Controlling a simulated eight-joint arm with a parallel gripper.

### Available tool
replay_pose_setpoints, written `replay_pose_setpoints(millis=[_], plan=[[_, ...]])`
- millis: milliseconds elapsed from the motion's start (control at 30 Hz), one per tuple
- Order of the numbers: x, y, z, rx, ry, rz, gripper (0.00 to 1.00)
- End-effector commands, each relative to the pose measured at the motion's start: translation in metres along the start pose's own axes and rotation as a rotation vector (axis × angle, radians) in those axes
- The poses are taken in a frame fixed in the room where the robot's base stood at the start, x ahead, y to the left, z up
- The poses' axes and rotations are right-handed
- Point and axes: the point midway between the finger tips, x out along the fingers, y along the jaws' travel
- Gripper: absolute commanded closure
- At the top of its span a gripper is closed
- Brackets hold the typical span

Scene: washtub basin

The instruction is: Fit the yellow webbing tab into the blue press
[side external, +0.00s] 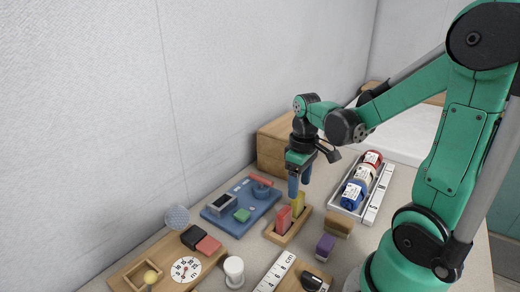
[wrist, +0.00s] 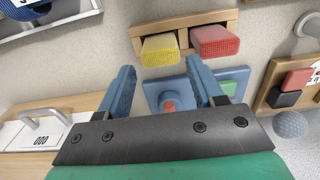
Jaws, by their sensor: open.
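The yellow webbing tab (side external: 299,204) stands upright in a wooden holder (side external: 272,236) beside a red tab (side external: 283,219). In the wrist view the yellow tab (wrist: 160,49) shows beyond the fingertips. My gripper (side external: 300,184) is open, its blue fingers pointing down just above the yellow tab. In the wrist view my gripper (wrist: 160,66) has nothing between its fingers. The blue press (side external: 262,207) is a flat blue base left of the holder, with a grey-framed part, a green block (side external: 242,215) and a red-topped part. In the wrist view the fingers partly hide the blue press (wrist: 152,88).
A white tray (side external: 347,205) of rolled bundles and a ruler strip lie to the right. A wooden box (side external: 273,148) stands behind. A dial board (side external: 160,254), a white spool (side external: 234,270) and a purple block (side external: 325,246) are nearer the front.

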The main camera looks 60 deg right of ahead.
Motion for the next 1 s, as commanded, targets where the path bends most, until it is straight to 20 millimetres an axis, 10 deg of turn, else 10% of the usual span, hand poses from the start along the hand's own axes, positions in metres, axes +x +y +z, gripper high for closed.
replay_pose_setpoints(millis=[767,1000], plan=[[0.043,-0.001,0.0,0.001,0.003,0.001,0.39],[0.043,-0.001,0.0,0.001,0.003,0.001,0.98]])
